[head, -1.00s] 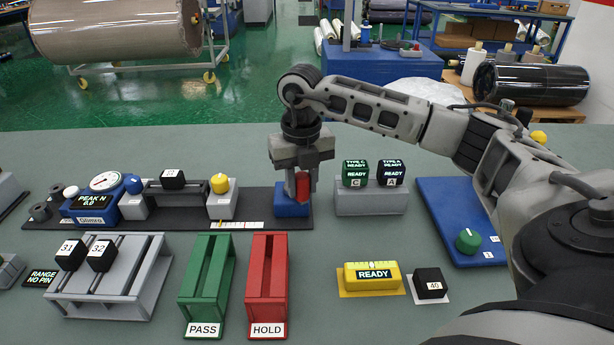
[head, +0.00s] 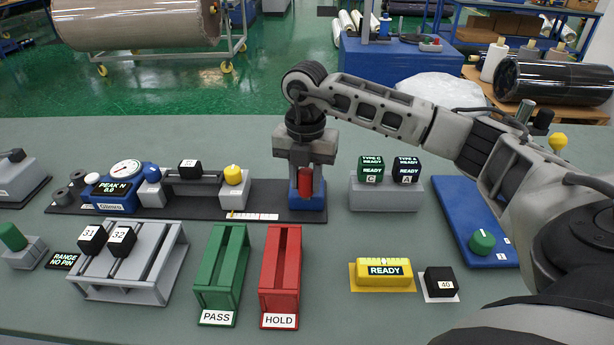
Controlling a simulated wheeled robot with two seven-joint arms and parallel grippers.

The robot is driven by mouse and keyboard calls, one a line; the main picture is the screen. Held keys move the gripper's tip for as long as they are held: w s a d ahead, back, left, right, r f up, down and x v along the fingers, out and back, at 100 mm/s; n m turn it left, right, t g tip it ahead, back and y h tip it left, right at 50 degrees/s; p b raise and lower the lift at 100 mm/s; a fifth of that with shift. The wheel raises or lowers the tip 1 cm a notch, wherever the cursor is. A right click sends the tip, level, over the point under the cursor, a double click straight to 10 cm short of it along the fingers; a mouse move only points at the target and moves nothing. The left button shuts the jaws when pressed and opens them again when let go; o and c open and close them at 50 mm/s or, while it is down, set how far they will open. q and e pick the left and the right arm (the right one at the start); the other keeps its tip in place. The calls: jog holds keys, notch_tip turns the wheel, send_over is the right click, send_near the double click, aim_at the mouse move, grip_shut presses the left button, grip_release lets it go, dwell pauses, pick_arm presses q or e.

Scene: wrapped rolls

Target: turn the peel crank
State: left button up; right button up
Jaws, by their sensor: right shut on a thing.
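The peel crank is at the right end of the dark peel tester rail (head: 262,202). Its red handle (head: 305,184) stands nearly upright above a blue block (head: 308,204). My right gripper (head: 305,168) points down from above and is shut on the red handle; its fingers hide the handle's upper part. The tester's blue gauge unit (head: 117,201) at the left end shows "PEAK N 0.0". A black-capped block (head: 188,169) and a yellow knob (head: 233,173) sit along the rail. My left gripper is not in view.
The green PASS rack (head: 222,270) and red HOLD rack (head: 281,272) stand in front of the rail. A grey block (head: 386,194) with two READY displays is just right of my gripper. A grey rack (head: 150,265) holds blocks 31 and 32. The yellow READY unit (head: 383,273) is front right.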

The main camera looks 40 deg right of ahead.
jog(key=shift+w+r, duration=0.1)
jog(key=shift+r, duration=0.05)
jog(key=o, duration=1)
jog(key=shift+c, duration=0.2)
notch_tip(320, 180, up, 10)
jog(key=shift+r+b, duration=0.1)
jog(key=shift+b, duration=0.3)
pick_arm(q)
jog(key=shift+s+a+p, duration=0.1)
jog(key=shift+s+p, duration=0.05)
jog(key=shift+p, duration=0.8)
pick_arm(e)
notch_tip(320, 180, up, 6)
jog(key=shift+f, duration=0.2)
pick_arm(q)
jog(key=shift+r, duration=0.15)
